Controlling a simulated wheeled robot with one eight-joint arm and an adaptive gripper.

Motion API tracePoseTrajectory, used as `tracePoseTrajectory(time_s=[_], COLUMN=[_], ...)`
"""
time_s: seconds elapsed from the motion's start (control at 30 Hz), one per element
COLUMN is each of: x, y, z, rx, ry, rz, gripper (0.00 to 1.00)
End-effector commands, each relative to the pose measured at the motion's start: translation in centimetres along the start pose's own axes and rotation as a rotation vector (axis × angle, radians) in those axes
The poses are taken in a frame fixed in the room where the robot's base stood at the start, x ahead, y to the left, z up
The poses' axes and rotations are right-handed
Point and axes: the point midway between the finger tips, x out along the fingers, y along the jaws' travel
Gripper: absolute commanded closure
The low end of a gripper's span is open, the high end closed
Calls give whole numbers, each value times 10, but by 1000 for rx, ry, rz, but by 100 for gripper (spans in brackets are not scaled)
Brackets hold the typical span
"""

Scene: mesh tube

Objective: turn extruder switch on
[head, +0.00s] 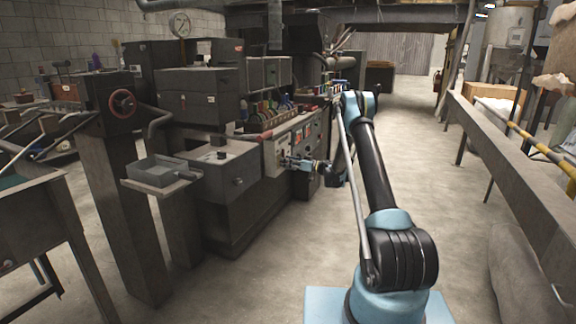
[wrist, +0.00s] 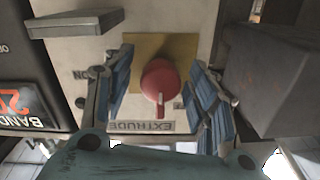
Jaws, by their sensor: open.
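The extruder switch is a red round knob (wrist: 159,82) on a yellow square plate, fixed to a pale panel (wrist: 200,22). A raised grip with a pale line on the knob points toward the bottom of the wrist view. An upside-down EXTRUDE label (wrist: 141,126) lies below it, and an ON mark (wrist: 81,75) lies to the left. My gripper (wrist: 162,72) is open, with one blue-padded finger on each side of the knob. Whether either finger touches it I cannot tell. In the head view my gripper (head: 286,162) is at the panel front and the knob is not clearly visible.
In the wrist view, a dark box (wrist: 268,75) juts out right of the gripper, and a flat grey block (wrist: 75,22) juts out upper left. In the head view, a grey tray (head: 158,172) sticks out left of the panel. Open floor (head: 265,275) lies in front.

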Motion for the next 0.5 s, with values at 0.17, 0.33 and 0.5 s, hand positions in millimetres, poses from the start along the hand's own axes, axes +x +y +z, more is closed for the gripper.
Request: tracePoseTrajectory(time_s=[0.17, 0.33, 0.5], x=[0, 0, 0], y=[0, 0, 0], z=[0, 0, 0], rx=[0, 0, 0], ry=[0, 0, 0], rz=[0, 0, 1], gripper=[48, 72, 92])
